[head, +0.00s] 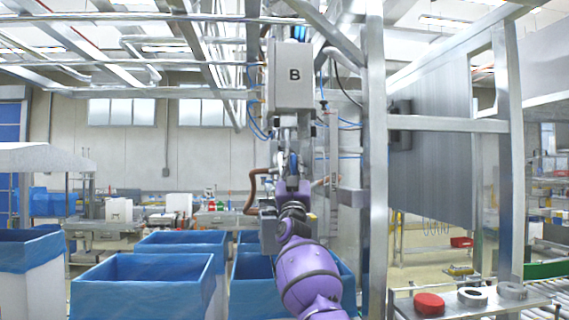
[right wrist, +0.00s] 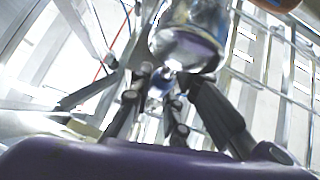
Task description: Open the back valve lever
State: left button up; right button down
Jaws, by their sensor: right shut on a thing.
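My right arm reaches up and forward to the machine column in the middle of the head view. My right gripper (head: 291,174) is at the metal fittings below the white box marked B (head: 293,80). In the right wrist view the gripper's dark fingers (right wrist: 163,100) close around a small bluish, shiny part, the valve lever (right wrist: 160,84), just below a round metal fitting (right wrist: 187,47). The lever's shape and angle are mostly hidden by the fingers and wrist. My left gripper is not in view.
A steel upright (head: 376,170) stands close to the right of my arm. Blue-lined boxes (head: 142,285) stand below and to the left. A brown hose (head: 252,186) curves beside the gripper. Tape rolls (head: 472,297) lie on a shelf at lower right.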

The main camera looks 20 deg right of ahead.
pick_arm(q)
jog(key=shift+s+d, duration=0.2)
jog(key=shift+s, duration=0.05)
pick_arm(e)
jog(key=shift+d+m+g+h, duration=0.3)
jog(key=shift+m+g+h, duration=0.1)
jog(key=shift+m+h, duration=0.5)
jog(key=shift+f, duration=0.1)
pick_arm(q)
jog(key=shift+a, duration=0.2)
pick_arm(e)
jog(key=c, duration=1.7)
grip_release()
jog(key=shift+c, duration=0.2)
jog(key=shift+o, duration=0.3)
jog(key=shift+d, duration=0.15)
jog(key=shift+s+a+f, duration=0.3)
jog(key=v, duration=1.1)
